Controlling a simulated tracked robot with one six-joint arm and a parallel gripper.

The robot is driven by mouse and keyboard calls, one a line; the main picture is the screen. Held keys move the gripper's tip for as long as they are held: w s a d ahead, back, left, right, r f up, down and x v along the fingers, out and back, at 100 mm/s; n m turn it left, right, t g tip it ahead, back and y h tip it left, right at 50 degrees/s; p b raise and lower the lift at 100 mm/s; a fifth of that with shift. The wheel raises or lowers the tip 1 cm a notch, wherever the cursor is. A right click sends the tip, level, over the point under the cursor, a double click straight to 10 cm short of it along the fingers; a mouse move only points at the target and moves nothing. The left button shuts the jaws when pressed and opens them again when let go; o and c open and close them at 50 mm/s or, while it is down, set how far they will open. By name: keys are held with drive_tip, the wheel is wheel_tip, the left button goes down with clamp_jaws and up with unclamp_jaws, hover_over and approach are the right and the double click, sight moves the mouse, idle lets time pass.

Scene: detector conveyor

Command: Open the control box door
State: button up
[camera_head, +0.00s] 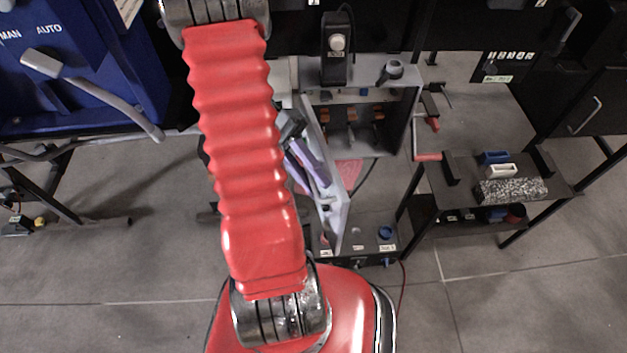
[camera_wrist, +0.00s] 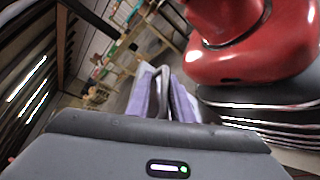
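The control box (camera_head: 412,125) is a grey open-fronted case in the middle of the head view, with orange and dark parts inside. Its pale grey door (camera_head: 338,215) stands swung out toward me on the left side, and much of the interior shows. My gripper (camera_head: 318,170) has purple fingers and is at the left of the door, close against its face; I cannot tell whether it touches. In the wrist view the two purple fingers (camera_wrist: 165,98) are close together with a narrow grey strip between them. Whether they grip anything is unclear. My red arm hides part of this area.
A blue panel (camera_head: 80,85) with a grey lever (camera_head: 105,92) stands at the left. A dark shelf (camera_head: 465,185) with small blocks stands right of the box. A low box with a blue knob (camera_head: 386,233) sits below the door. Floor at lower right is clear.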

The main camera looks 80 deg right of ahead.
wheel_tip(320, 180, up, 9)
idle(0.5)
drive_tip(key=shift+c, duration=0.4)
drive_tip(key=shift+w+a+h, duration=0.15)
drive_tip(key=shift+w+h, duration=0.15)
drive_tip(key=c, duration=0.3)
drive_tip(key=w+a+n+t+h, duration=0.1)
drive_tip(key=w+n+h, duration=0.1)
drive_tip(key=w, duration=0.1)
drive_tip(key=w+a+f+n+t+h, duration=0.1)
drive_tip(key=w+a+n+h, duration=0.1)
drive_tip(key=w+h, duration=0.1)
drive_tip(key=w+a+f+n+t+h, duration=0.1)
drive_tip(key=w+n+h, duration=0.1)
drive_tip(key=w, duration=0.3)
drive_tip(key=shift+a+n+h, duration=0.3)
drive_tip(key=shift+n, duration=0.3)
clamp_jaws()
drive_tip(key=w+a+r+n+t+h, duration=0.1)
drive_tip(key=w+a+r+n+t, duration=0.1)
drive_tip(key=w+a+n+t, duration=0.4)
drive_tip(key=w+a+r+n+t+h, duration=0.1)
drive_tip(key=w+a+r+n+t, duration=0.2)
drive_tip(key=w+a+n+t, duration=0.4)
drive_tip(key=w+a, duration=0.4)
drive_tip(key=a, duration=0.3)
drive_tip(key=shift+a+r+t, duration=0.25)
drive_tip(key=shift+r+t, duration=0.05)
